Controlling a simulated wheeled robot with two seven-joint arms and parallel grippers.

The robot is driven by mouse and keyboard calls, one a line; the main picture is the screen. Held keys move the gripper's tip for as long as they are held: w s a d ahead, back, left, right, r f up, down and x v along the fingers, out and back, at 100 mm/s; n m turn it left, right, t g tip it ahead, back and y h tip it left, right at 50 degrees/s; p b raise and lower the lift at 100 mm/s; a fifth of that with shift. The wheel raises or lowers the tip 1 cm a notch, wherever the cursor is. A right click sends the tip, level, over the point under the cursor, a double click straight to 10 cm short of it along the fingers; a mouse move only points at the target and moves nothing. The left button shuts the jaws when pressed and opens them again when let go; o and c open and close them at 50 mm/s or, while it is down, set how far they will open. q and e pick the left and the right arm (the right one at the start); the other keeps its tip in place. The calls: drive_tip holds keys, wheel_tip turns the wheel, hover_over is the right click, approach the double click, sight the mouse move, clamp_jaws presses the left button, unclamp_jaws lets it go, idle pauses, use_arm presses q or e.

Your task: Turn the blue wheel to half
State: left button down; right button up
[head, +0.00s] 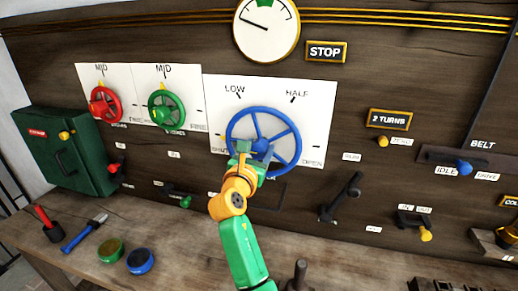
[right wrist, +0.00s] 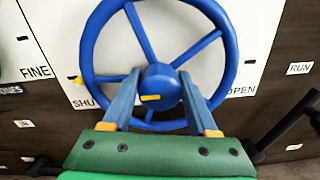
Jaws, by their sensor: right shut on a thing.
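The blue wheel (head: 281,132) is mounted on a white plate (head: 318,110) marked LOW, HALF, OPEN and a partly hidden SHUT. In the right wrist view the blue wheel (right wrist: 160,78) has a yellow pointer (right wrist: 77,79) at its left rim, just above the SHUT label. My right gripper (head: 250,150) is at the wheel's centre, partly covering it. In the right wrist view the fingers of my right gripper (right wrist: 160,98) stand on both sides of the hub, shut on it. My left gripper is not in view.
A red wheel (head: 104,104) and a green wheel (head: 166,107) are on the left. A black lever (head: 342,198) sits to the lower right. A green box (head: 65,150), a blue-handled tool (head: 84,233) and two round tins are at the left. A dark peg (head: 299,274) stands on the bench in front.

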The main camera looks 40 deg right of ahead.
drive_tip(key=shift+m, duration=1.2)
drive_tip(key=m, duration=0.2)
drive_tip(key=shift+s+d+m, duration=0.1)
drive_tip(key=shift+m, duration=0.3)
drive_tip(key=m+b, duration=0.1)
drive_tip(key=m, duration=0.4)
drive_tip(key=shift+f, duration=0.1)
drive_tip(key=m+b, duration=0.2)
drive_tip(key=m, duration=0.3)
drive_tip(key=shift+d+m, duration=0.1)
drive_tip(key=shift+m, duration=0.3)
drive_tip(key=m+b, duration=0.2)
drive_tip(key=m, duration=0.1)
drive_tip(key=shift+w+m+b, duration=0.2)
drive_tip(key=shift+m+b, duration=0.7)
drive_tip(key=shift+m, duration=1.1)
